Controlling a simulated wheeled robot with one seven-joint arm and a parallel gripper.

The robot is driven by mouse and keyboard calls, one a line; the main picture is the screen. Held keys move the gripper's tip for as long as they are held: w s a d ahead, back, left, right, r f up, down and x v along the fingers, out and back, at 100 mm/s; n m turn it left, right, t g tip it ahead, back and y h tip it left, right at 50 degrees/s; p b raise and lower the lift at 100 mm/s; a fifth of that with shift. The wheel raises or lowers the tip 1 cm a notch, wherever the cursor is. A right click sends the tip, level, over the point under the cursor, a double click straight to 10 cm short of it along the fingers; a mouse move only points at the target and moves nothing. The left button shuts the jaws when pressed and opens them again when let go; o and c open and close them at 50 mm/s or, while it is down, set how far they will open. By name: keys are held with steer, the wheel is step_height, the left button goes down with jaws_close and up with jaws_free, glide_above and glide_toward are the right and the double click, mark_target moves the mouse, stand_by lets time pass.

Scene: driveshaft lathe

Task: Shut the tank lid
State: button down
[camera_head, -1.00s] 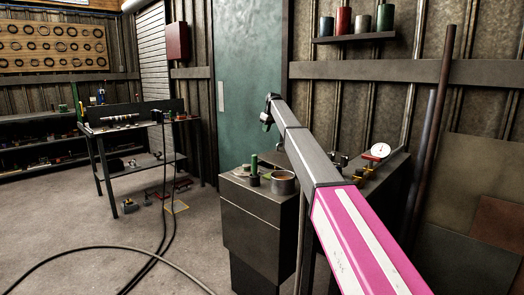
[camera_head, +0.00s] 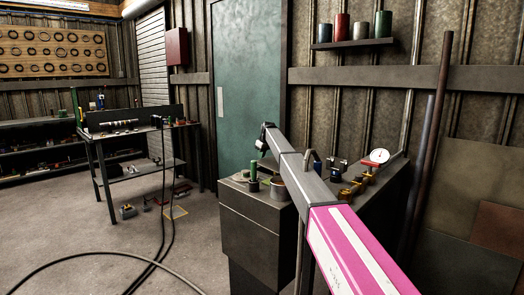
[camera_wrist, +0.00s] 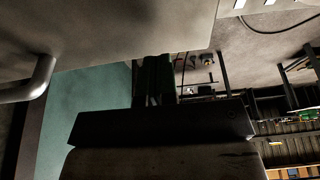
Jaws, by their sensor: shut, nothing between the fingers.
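I cannot make out the tank lid for certain in either view. The dark grey cabinet (camera_head: 262,222) stands in front of the green door, and my arm crosses over its top. My gripper (camera_head: 264,138) is at the arm's far end, above the cabinet top's back left part. In the wrist view my gripper (camera_wrist: 157,78) has its dark fingers together and empty. A broad grey surface (camera_wrist: 110,30) lies close along the top of that tilted view, with a curved metal pipe (camera_wrist: 35,82) at its left. My arm hides part of the cabinet top.
A green-handled item (camera_head: 254,170) and a round pot (camera_head: 278,188) stand on the cabinet's left part. A curved pipe (camera_head: 313,158), clamps and a white dial gauge (camera_head: 379,156) are on the right. A bench (camera_head: 150,128) stands at left. Cables cross the open floor.

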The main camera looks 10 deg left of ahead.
steer(key=shift+f, duration=0.3)
